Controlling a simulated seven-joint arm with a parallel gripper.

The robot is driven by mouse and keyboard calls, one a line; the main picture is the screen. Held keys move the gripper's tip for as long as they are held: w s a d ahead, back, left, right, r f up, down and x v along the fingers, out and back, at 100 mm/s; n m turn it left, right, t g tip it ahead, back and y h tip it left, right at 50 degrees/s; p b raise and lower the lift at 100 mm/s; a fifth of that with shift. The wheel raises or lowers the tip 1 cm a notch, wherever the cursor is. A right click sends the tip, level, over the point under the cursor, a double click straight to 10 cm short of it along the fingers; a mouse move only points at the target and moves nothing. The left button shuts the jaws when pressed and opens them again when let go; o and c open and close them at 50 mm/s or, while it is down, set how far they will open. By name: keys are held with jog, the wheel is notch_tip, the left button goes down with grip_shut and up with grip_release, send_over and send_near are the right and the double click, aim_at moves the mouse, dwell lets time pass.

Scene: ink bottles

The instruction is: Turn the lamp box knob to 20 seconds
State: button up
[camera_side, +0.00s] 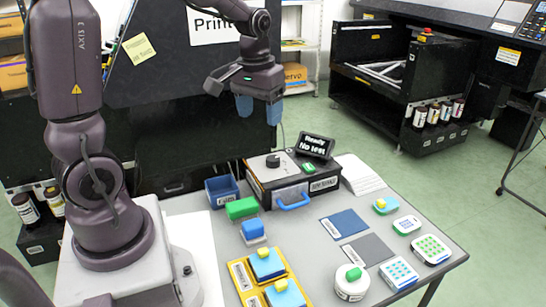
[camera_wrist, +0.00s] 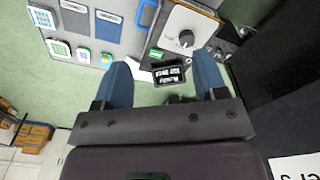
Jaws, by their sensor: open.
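The lamp box (camera_side: 300,178) is a dark box with a pale top plate, standing at the back of the table. Its round dark knob (camera_side: 272,160) sits on the top; the knob also shows in the wrist view (camera_wrist: 186,38) with a pale pointer mark. The dial markings are too small to read. A small black display (camera_side: 315,146) at the box's back reads "Ready" with a second line. My gripper (camera_side: 258,108) has blue fingers, is open and empty, and hangs in the air above the box, apart from it. In the wrist view the fingers (camera_wrist: 160,80) frame the display.
A blue handle (camera_side: 293,203) sticks out of the box's front, and a green button is on its top. A blue bin (camera_side: 222,190) and green block (camera_side: 241,207) stand left of it. A paper stack (camera_side: 358,175) lies right. Pads, cases and a yellow tray (camera_side: 240,275) fill the front.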

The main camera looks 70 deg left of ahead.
aim_at(273, 158)
jog(key=w+a+f+n, duration=0.6)
jog(key=w+a, duration=0.1)
jog(key=a, duration=0.3)
jog(key=shift+n+g, duration=0.3)
jog(key=shift+g, duration=0.1)
notch_tip(273, 158, down, 13)
jog(key=shift+w+d+r, duration=0.1)
jog(key=shift+w, duration=0.05)
jog(key=c, duration=0.9)
